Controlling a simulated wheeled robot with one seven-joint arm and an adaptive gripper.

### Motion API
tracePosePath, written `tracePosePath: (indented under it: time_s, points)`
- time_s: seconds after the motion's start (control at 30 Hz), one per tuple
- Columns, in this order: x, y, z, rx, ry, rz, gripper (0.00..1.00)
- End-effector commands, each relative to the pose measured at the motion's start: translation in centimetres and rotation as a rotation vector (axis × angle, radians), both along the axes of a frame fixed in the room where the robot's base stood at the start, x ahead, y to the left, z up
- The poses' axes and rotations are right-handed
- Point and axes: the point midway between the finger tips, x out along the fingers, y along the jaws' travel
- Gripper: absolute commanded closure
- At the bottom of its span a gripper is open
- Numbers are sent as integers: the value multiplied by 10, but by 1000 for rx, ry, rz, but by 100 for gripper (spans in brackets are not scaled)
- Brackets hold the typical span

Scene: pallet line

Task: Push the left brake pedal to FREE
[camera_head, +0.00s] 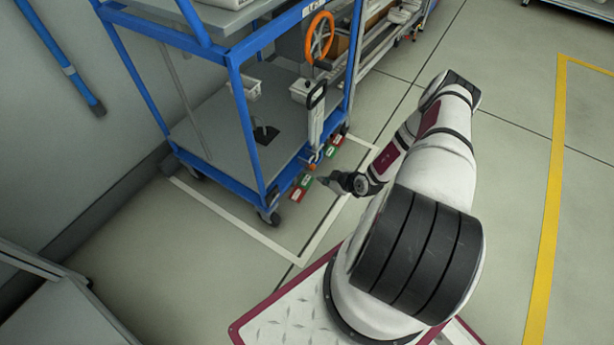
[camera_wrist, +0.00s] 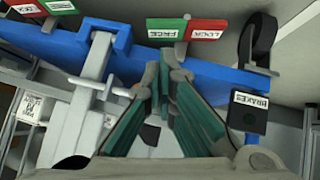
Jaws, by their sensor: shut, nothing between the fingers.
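The left brake pedal (camera_head: 301,188) sits low at the front edge of the blue trolley, near its front caster. It has a red LOCK half and a green FREE half. In the wrist view, the left pedal (camera_wrist: 187,29) appears upside down at the top, with green FREE on the left and red LOCK on the right. My gripper (camera_head: 324,182) is shut and empty, just right of the green half. In the wrist view, its fingertips (camera_wrist: 166,58) point toward the green half and look a little apart from it. I cannot tell which way the pedal is tilted.
A second red and green pedal (camera_head: 333,146) lies further right on the trolley (camera_head: 236,180). A caster (camera_wrist: 258,38) is beside the left pedal. A BRAKES label (camera_wrist: 250,101) and a grey upright lever (camera_head: 314,117) are close by. The floor in front is clear.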

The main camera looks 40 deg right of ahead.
Motion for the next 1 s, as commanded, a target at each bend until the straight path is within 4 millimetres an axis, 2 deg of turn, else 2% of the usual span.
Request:
tracePosePath:
  time_s: [0.2, 0.33, 0.7, 1.0]
  points:
    - [1, 0, 0, -2, -1, 2, 100]
    - [8, 2, -8, -2, -1, 5, 100]
    - [53, 7, -51, -3, -2, 7, 100]
    - [72, 8, -68, -3, -1, 4, 100]
